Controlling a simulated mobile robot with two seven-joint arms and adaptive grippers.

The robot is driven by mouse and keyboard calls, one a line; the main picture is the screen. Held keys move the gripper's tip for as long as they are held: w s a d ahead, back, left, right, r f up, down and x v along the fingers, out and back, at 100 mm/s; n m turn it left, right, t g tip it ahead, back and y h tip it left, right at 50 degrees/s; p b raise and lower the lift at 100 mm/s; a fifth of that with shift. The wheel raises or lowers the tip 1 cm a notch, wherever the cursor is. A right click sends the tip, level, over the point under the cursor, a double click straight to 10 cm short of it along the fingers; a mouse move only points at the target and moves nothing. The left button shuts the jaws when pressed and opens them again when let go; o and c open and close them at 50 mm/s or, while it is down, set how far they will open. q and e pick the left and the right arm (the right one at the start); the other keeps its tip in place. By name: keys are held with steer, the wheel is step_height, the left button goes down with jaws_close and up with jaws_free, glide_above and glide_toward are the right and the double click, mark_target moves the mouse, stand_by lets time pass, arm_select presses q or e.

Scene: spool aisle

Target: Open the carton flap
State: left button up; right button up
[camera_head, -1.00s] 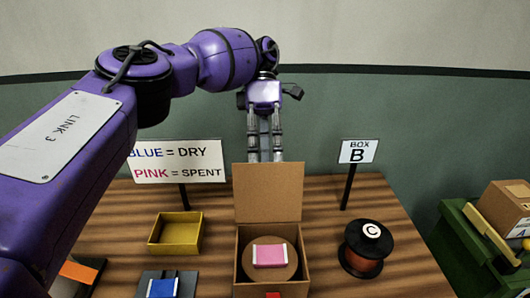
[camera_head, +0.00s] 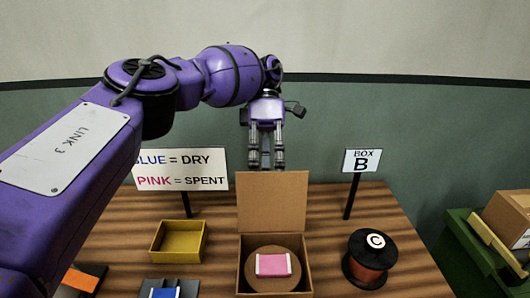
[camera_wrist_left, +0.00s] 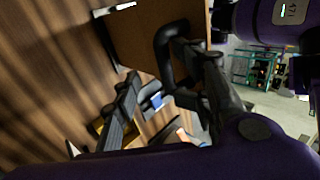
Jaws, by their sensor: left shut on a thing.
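The open carton (camera_head: 274,278) stands on the wooden table. Its flap (camera_head: 271,202) stands up at the back edge, and a pink-and-white packet (camera_head: 273,264) lies on a round brown spool inside. My left gripper (camera_head: 266,164) points down at the flap's top edge and is shut on the flap. Its fingertips are partly hidden there. In the left wrist view its dark fingers show beside a brown panel (camera_wrist_left: 135,35), which looks like the flap. My right gripper is not in view.
A yellow tray (camera_head: 178,240), a blue packet (camera_head: 164,293) and a sign (camera_head: 180,170) are left of the carton. Spool C (camera_head: 370,262) and the box B sign (camera_head: 361,160) are to the right. A green bin (camera_head: 480,245) stands beyond the table's right edge.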

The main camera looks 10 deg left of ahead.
arm_select(q)
step_height(320, 180, up, 10)
steer(key=shift+f, duration=0.25)
stand_by(0.5)
steer(key=shift+s, duration=0.1)
